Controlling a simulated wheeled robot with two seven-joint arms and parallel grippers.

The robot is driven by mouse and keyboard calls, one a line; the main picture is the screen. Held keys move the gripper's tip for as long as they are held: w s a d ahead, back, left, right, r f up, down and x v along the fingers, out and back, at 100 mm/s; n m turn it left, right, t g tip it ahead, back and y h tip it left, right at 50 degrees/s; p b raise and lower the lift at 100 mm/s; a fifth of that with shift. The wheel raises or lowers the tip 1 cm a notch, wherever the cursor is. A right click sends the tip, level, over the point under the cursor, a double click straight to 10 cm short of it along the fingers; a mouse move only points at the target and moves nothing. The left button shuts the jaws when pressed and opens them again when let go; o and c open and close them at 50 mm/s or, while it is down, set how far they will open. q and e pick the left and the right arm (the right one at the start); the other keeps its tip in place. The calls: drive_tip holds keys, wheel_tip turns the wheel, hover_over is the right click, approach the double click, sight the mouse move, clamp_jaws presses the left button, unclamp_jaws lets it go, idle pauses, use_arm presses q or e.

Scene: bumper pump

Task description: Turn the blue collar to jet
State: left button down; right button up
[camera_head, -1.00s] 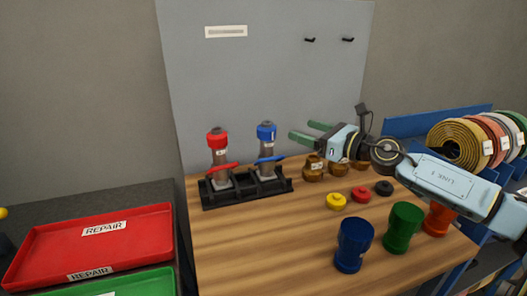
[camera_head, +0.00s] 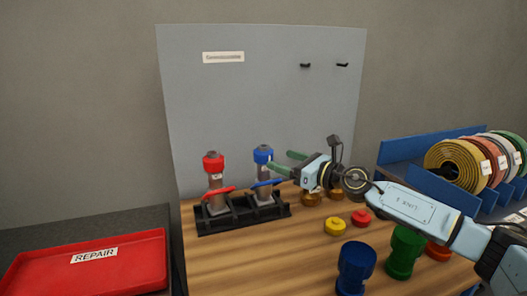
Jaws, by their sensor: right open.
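The blue collar (camera_head: 263,154) tops a nozzle that stands upright in a black rack (camera_head: 238,215) on the wooden table. A blue lever sticks out from this nozzle's lower part. My right gripper (camera_head: 279,161) reaches in from the right with its two green fingers open. The fingertips are just right of the blue collar; I cannot tell whether they touch it or straddle it. A second nozzle with a red collar (camera_head: 213,163) stands to the left in the same rack. The collar's setting marks are too small to read. My left gripper is not in view.
Yellow (camera_head: 335,226) and red (camera_head: 361,217) caps lie on the table, with brass fittings behind them. Blue (camera_head: 355,268), green (camera_head: 404,252) and orange couplings stand at the front right. A red REPAIR tray (camera_head: 85,265) is at left, coiled hoses (camera_head: 457,165) at right.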

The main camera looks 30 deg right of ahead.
sight(272, 157)
drive_tip(key=x, duration=0.7)
drive_tip(key=shift+p, duration=0.4)
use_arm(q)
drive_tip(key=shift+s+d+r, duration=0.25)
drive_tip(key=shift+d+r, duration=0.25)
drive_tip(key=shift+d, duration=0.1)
use_arm(e)
drive_tip(key=shift+w+a, duration=0.15)
drive_tip(key=shift+w, duration=0.3)
drive_tip(key=shift+c, duration=0.3)
